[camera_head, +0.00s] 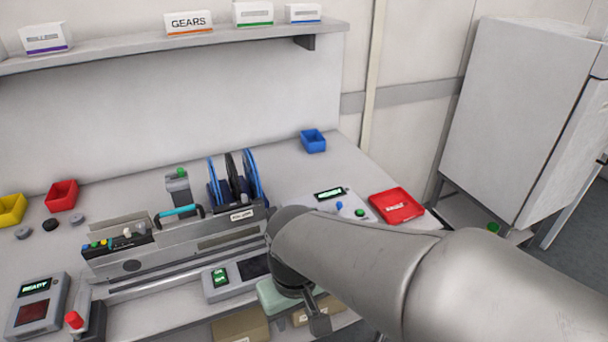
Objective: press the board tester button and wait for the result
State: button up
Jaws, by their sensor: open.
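My arm reaches in from the lower right, and my gripper (315,312) points down over the front of the bench, open. It is mostly hidden behind my wrist. No label clearly names the board tester. A white device (340,207) with a lit green display, a blue knob and a green button (360,212) stands right of my wrist. A grey box (37,305) at the far left has a display reading READY and a dark red window. Another grey unit (236,277) with a small green screen and a dark panel lies just left of my gripper.
A red tray (396,206) and blue bin (313,141) are at the right. Blue and black reels (236,178) stand on a feeder trolley at mid-bench. A red-topped lever (75,320) is at front left.

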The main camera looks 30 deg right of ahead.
dwell(0.3)
grip_shut()
dwell(1.6)
